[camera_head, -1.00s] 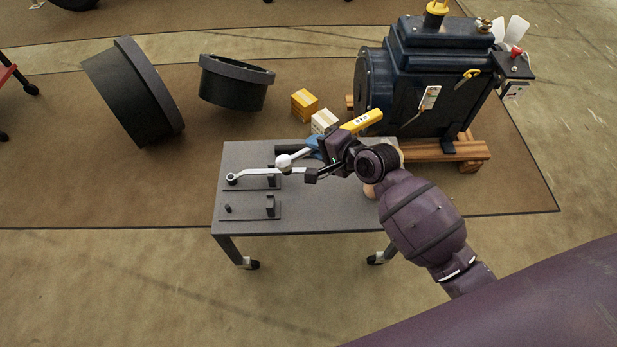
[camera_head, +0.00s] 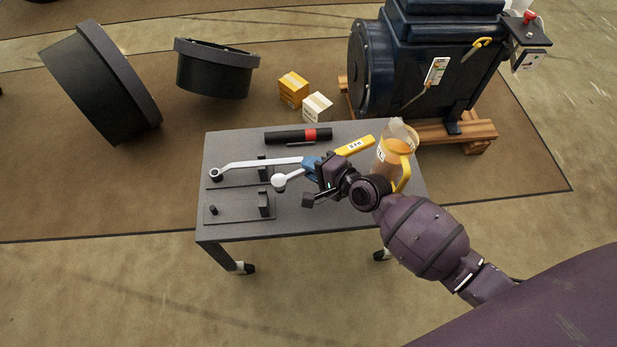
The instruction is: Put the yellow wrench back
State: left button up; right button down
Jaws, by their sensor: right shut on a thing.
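The yellow wrench has a yellow handle (camera_head: 356,145) and a round pale head (camera_head: 279,182). My right gripper (camera_head: 321,181) is shut on it around the middle. It appears held above the table (camera_head: 340,215), its head pointing left, near the holders. The front-left holder (camera_head: 236,212) is empty, with a short peg and an upright block. The holder behind it carries another wrench (camera_head: 250,164) with a pale shaft and blue handle, partly hidden by my gripper. My left gripper is out of view.
A black flashlight (camera_head: 297,136) with a red band lies at the table's back. A pitcher (camera_head: 396,150) with a yellow handle stands at the right, close behind my right wrist. Boxes (camera_head: 293,89) and a large blue machine (camera_head: 427,70) stand beyond the table.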

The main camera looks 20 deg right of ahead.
aim_at(311, 186)
jog(key=shift+f, duration=0.65)
notch_tip(311, 186, down, 4)
jog(key=b, duration=0.2)
jog(key=shift+b, duration=0.3)
jog(key=shift+f, duration=0.15)
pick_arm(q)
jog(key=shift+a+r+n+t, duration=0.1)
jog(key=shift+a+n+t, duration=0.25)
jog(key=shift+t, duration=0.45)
pick_arm(e)
jog(key=shift+w, duration=0.1)
jog(key=c, duration=1.4)
grip_release()
jog(key=shift+o, duration=0.2)
